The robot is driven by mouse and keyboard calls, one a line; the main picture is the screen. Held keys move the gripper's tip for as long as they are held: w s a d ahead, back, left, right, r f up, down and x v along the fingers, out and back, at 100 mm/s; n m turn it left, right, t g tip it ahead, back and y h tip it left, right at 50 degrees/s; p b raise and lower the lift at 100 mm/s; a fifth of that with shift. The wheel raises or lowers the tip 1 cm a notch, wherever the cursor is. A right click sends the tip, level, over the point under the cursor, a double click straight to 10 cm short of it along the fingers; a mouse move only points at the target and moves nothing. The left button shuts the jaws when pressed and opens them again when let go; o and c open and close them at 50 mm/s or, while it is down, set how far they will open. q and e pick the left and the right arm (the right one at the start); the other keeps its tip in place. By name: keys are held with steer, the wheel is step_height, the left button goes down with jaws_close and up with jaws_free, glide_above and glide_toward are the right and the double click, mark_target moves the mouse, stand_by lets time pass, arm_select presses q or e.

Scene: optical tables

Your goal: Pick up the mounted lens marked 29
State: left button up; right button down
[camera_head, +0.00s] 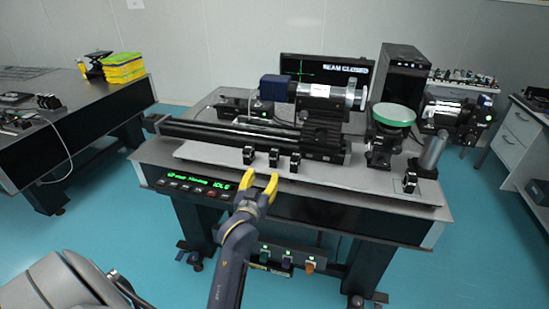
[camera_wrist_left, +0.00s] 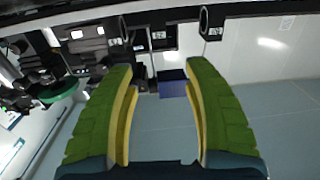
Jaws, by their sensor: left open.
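Small black mounted lenses stand in a row near the front edge of the table: a left one (camera_head: 248,155), a middle one (camera_head: 273,158) and a right one (camera_head: 295,163). Another mounted lens (camera_head: 410,182) stands apart at the right. I cannot read a 29 on any of them. My left gripper (camera_head: 259,180) is open and empty, just in front of the left and middle lenses. In the left wrist view its fingers (camera_wrist_left: 160,75) are spread, with one dark lens mount (camera_wrist_left: 116,31) and another mount (camera_wrist_left: 211,23) beyond the tips. My right gripper is out of view.
A long black rail (camera_head: 235,137) lies behind the lenses. A green-topped round stage (camera_head: 393,114) and a laser-like device (camera_head: 322,91) stand further back. A lit control panel (camera_head: 195,185) is on the table's front. The table top (camera_head: 350,180) is bare between the row and the separate lens.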

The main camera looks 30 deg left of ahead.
arm_select(q)
glide_toward(276, 147)
steer(key=x, duration=0.3)
steer(key=shift+f, duration=0.15)
steer(key=shift+f+x, duration=0.1)
steer(key=shift+x, duration=1.2)
steer(key=shift+f+x, duration=0.15)
steer(key=shift+x, duration=1.1)
steer(key=shift+o, duration=0.2)
jaws_close()
